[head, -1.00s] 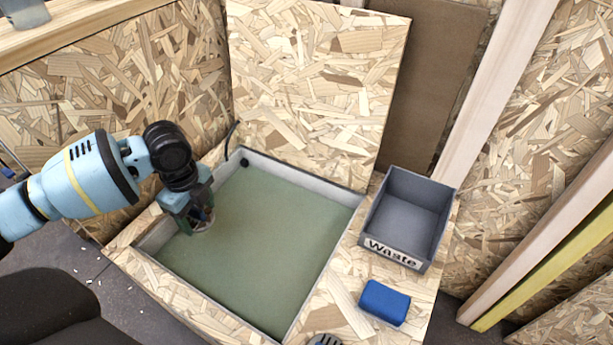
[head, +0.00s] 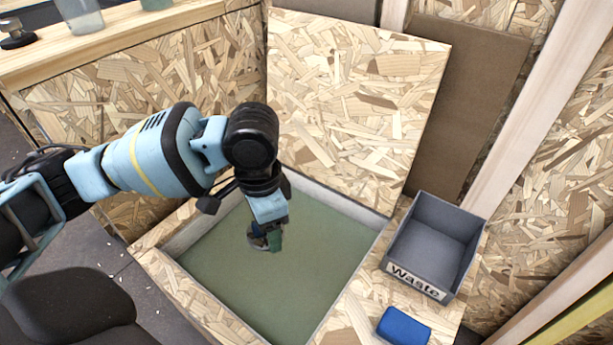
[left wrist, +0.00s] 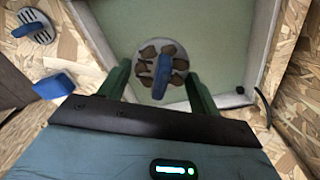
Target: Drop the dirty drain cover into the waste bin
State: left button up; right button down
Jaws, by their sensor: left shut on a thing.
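The dirty drain cover (left wrist: 147,88) is a round, pale disc with brown grime in its openings and a blue handle (left wrist: 162,75). My left gripper (head: 268,238) is shut on the handle; its green fingers (left wrist: 158,72) flank it in the left wrist view. In the head view, the gripper and cover (head: 258,247) are over the green-floored tray, left of the bin; the gripper partly hides the cover. The grey waste bin (head: 465,255), labelled "Waste", stands on the wooden ledge right of the tray. My right gripper is not in view.
The shallow tray (head: 310,270) has pale raised walls. A blue sponge (head: 403,326) lies on the ledge in front of the bin. The left wrist view also shows a cleaner drain cover (left wrist: 35,27) with a blue handle. A chipboard panel (head: 350,110) stands behind the tray.

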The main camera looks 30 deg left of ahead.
pick_arm(q)
jog(key=s+d+r+n, duration=0.3)
jog(key=d+r+n, duration=0.1)
jog(key=r+n, duration=0.1)
jog(key=shift+s+d+n, duration=0.15)
jog(key=shift+d+n, duration=0.2)
jog(key=shift+n, duration=0.45)
jog(key=shift+r, duration=0.1)
